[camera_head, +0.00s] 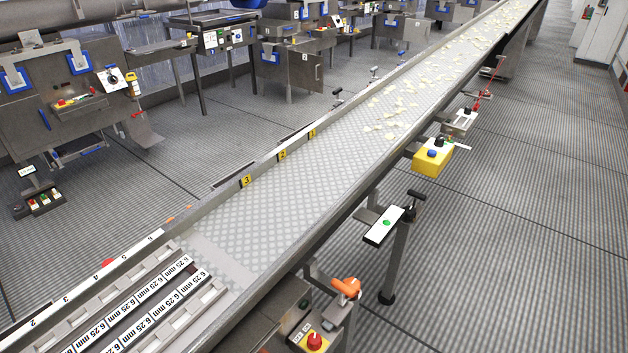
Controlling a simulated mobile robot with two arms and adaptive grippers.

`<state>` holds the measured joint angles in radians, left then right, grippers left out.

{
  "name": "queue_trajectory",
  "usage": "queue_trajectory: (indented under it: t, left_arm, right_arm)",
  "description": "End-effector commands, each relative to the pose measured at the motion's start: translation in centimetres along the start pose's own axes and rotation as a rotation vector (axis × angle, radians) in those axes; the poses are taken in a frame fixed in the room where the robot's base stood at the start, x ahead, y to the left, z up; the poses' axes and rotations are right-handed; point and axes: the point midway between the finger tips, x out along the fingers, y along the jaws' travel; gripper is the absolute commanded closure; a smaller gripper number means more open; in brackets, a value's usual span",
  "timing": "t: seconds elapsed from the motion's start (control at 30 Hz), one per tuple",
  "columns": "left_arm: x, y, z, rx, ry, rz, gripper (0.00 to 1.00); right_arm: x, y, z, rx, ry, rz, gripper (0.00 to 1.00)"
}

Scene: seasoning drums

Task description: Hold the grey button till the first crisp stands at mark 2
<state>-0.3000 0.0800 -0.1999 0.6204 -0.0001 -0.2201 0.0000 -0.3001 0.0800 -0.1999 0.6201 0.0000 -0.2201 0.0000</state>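The conveyor belt (300,180) runs from the far top right to the lower left. Pale crisps (391,115) are scattered on its farther part; the foremost ones (368,129) lie up-belt of mark 1. Yellow tags on the left rail carry mark 1 (312,133), mark 2 (282,155) and mark 3 (247,181), with 3 closest to me. I cannot clearly tell which button is the grey one. Neither gripper is in view.
A white plate with a green button (386,223) and a dark clamp handle (416,194) stick out on the belt's right. An orange handle (346,288) and red stop button (315,341) are lower. Slotted trays (215,290) lie bottom left. Floor at right is clear.

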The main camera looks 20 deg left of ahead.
Motion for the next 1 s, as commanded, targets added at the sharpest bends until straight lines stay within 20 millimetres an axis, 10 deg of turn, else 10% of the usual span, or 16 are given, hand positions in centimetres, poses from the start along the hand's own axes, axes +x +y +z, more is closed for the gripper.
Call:
queue_trajectory:
  t: [0.1, 0.27, 1.0]
  left_arm:
    - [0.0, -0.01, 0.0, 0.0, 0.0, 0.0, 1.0]
    - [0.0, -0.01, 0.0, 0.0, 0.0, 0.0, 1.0]
    - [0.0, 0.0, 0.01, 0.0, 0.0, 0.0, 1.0]
  right_arm:
    - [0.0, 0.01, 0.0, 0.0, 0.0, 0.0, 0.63]
    - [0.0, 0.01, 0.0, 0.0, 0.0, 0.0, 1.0]
    - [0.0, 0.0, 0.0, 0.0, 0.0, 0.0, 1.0]
